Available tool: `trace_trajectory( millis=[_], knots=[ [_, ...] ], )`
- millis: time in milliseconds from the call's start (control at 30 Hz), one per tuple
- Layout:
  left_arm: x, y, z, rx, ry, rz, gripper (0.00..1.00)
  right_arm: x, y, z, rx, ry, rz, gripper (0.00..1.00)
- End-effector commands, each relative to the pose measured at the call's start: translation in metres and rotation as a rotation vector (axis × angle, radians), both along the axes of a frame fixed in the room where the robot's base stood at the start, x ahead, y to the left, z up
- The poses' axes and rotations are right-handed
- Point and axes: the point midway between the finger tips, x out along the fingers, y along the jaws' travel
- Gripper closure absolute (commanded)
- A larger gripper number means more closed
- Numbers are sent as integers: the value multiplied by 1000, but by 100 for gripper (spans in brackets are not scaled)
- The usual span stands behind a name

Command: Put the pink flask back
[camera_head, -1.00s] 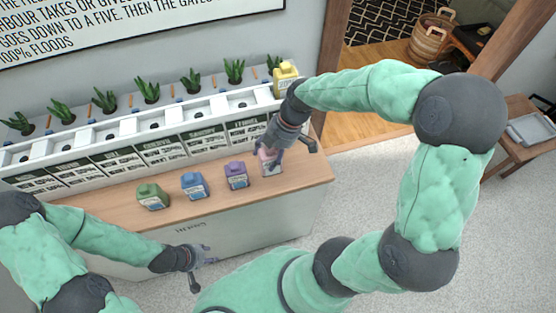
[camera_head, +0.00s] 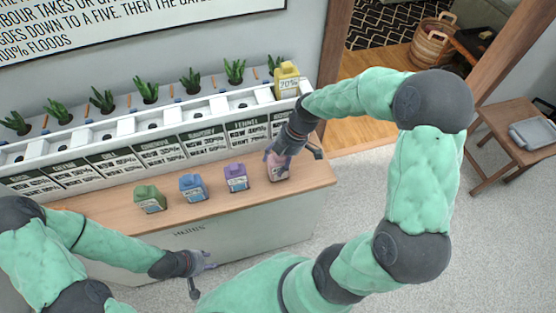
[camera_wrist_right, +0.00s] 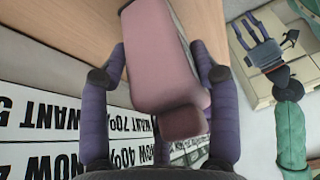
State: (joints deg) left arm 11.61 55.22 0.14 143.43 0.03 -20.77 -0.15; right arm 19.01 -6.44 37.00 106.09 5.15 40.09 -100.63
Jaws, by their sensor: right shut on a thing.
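The pink flask (camera_head: 279,172) is at the right end of the wooden counter in the head view. My right gripper (camera_head: 279,155) is shut on it from above.
A green flask (camera_head: 150,199), a blue flask (camera_head: 193,187) and a purple flask (camera_head: 236,177) stand in a row on the counter (camera_head: 110,218). Behind them is a white rack (camera_head: 130,125) with several slots. A yellow flask (camera_head: 287,82) stands at its right end. Labelled cards line its front.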

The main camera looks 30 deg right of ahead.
Motion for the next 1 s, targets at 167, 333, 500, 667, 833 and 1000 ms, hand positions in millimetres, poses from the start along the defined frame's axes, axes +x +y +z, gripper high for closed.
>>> trace_trajectory(
  millis=[167, 333, 500, 667, 833, 1000],
  knots=[
    [0, 0, -4, 0, 0, 0, 60, 0, 0, -4, 0, 0, 0, 33],
    [0, 0, -3, 0, 0, 0, 60, 0, 0, -3, 0, 0, 0, 15],
    [0, 0, -3, 0, 0, 0, 60, 0, 0, -3, 0, 0, 0, 15],
    [0, 0, 0, 0, 0, 0, 60, 0, 0, 0, 0, 0, 0, 15],
    [0, 0, 6, 0, 0, 0, 60, -1, -8, 20, -1, -2, -2, 15],
    [0, 0, 15, 0, 0, 0, 60, -3, -21, 53, -1, -3, -2, 15]
  ],
)
